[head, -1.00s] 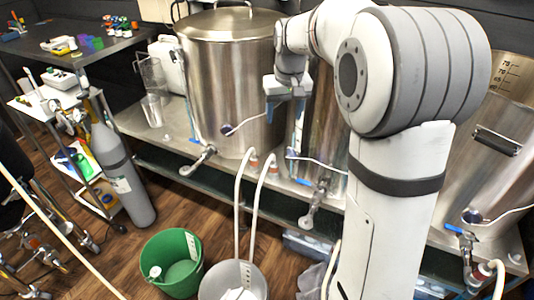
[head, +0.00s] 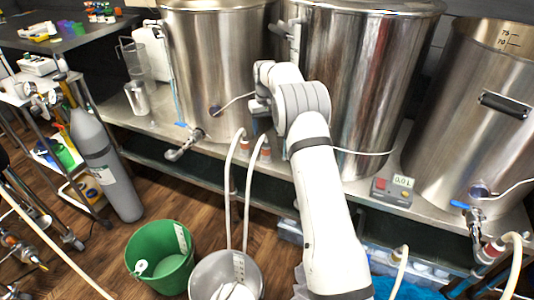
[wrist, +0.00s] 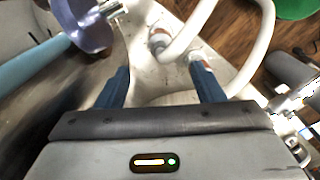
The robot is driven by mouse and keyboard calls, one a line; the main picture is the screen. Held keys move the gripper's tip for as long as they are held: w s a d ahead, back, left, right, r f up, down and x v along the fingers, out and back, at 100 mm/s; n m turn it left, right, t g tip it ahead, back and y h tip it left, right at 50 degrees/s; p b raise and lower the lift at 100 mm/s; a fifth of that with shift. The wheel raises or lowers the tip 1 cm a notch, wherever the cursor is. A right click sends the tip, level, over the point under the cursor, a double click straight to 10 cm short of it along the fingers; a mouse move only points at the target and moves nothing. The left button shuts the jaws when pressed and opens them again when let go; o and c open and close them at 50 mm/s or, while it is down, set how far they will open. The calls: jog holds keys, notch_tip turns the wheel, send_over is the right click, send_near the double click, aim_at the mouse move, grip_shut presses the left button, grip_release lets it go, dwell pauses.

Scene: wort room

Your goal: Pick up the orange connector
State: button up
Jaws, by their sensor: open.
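Two pale hoses end in orange-brown connectors at the shelf edge, one on the left (head: 245,143) and one on the right (head: 266,152). In the wrist view the left one (wrist: 159,40) looks greyish brown and the right one (wrist: 198,60) reddish; I cannot tell which is the orange connector. Another red-orange connector (head: 494,250) sits on the hose at the far-right valve. My gripper (wrist: 160,84) is open and empty, its blue fingers apart. The hose ends appear beyond the fingertips, not between them.
Steel kettles (head: 212,60) stand along the steel shelf (head: 150,122), with a valve (head: 186,145) projecting at the left. A small display box (head: 392,190) sits on the shelf. A green bucket (head: 160,262), a grey bucket (head: 226,275) and a gas cylinder (head: 105,165) stand on the floor.

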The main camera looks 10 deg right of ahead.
aim_at(265, 142)
notch_tip(265, 142, down, 6)
jog(key=shift+r+b, duration=0.25)
jog(key=shift+b, duration=0.35)
jog(key=f+b, duration=0.1)
jog(key=f, duration=0.4)
jog(key=shift+s+f+b, duration=0.1)
jog(key=shift+s+b, duration=0.1)
jog(key=shift+b, duration=0.15)
jog(key=c, duration=1.1)
jog(key=shift+a, duration=0.1)
jog(key=shift+a+r+p, duration=0.2)
jog(key=shift+r+p, duration=0.25)
jog(key=shift+r, duration=0.25)
jog(key=shift+c, duration=0.2)
jog(key=r, duration=0.2)
jog(key=r+p, duration=0.1)
jog(key=r, duration=0.3)
jog(key=shift+s+a+p, duration=0.1)
jog(key=shift+a+p, duration=0.2)
jog(key=shift+p, duration=0.05)
jog(key=s+a, duration=0.1)
jog(key=a, duration=0.5)
jog(key=s+a+p, duration=0.1)
jog(key=a, duration=0.5)
jog(key=s+a+p, duration=0.1)
jog(key=a, duration=0.5)
jog(key=shift+s+a+f, duration=0.15)
jog(key=shift+s+a, duration=0.15)
jog(key=shift+c, duration=0.6)
